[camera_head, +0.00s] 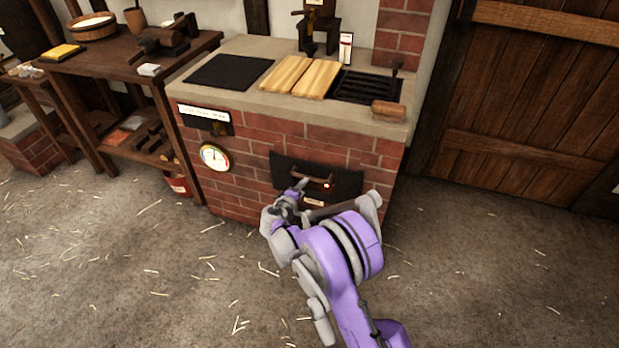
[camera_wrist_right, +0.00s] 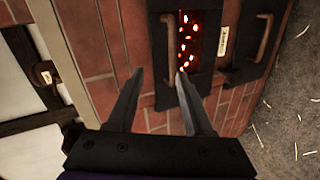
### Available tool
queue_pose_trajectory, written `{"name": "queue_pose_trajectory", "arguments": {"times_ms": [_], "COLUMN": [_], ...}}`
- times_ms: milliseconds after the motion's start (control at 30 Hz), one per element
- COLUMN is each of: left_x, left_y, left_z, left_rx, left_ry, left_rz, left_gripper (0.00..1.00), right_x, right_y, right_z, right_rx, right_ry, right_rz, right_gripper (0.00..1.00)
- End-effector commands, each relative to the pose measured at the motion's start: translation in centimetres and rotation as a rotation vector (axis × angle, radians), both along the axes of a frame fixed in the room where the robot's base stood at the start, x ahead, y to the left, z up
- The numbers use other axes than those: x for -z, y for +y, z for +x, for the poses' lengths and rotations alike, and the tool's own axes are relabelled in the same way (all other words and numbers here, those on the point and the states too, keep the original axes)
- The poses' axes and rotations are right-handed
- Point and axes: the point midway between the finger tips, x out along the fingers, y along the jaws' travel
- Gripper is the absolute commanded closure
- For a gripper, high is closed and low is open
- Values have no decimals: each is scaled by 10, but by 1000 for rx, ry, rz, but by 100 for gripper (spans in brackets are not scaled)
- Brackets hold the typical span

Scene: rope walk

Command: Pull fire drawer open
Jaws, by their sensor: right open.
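The brick stove's black front (camera_head: 345,182) holds a drawer with a copper-brown handle (camera_head: 312,178). In the right wrist view this handle (camera_wrist_right: 170,42) lies beside an opening with glowing red coals (camera_wrist_right: 188,38). A second handle (camera_wrist_right: 262,38) is farther right there, past a small pale label (camera_wrist_right: 222,41). My right gripper (camera_head: 302,184) is in front of the black front, close to the first handle. In the right wrist view its two fingers (camera_wrist_right: 160,82) are apart, with nothing held between them. Whether a finger touches the front cannot be told. My left gripper is not in view.
The stove top (camera_head: 240,95) carries wooden boards (camera_head: 300,76), a dark grate (camera_head: 365,87) and a wooden roller (camera_head: 388,109) at its front corner. A gauge (camera_head: 214,157) is on the brick face. The straw-strewn floor (camera_head: 140,270) is clear.

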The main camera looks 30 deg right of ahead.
Motion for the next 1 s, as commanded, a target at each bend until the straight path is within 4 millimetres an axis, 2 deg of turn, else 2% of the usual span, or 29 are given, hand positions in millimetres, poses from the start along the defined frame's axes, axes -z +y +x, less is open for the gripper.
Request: {"name": "queue_pose_trajectory", "arguments": {"times_ms": [33, 100, 300, 467, 900, 1000], "left_x": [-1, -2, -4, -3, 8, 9], "left_y": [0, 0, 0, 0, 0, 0], "left_z": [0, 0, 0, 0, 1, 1], "left_rx": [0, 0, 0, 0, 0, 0], "left_ry": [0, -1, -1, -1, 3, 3], "left_rz": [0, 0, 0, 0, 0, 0], "left_gripper": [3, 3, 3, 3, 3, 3], "right_x": [15, 31, 58, 65, 81, 83], "right_y": [-4, -7, -11, -18, -76, -84], "right_z": [10, 20, 32, 39, 87, 96], "right_rx": [-12, -30, -61, -66, -65, -65], "right_ry": [-3, -6, -10, -10, -9, -9], "right_rz": [-46, -106, -211, -232, -230, -230], "right_gripper": [49, 49, 49, 49, 49, 49]}}
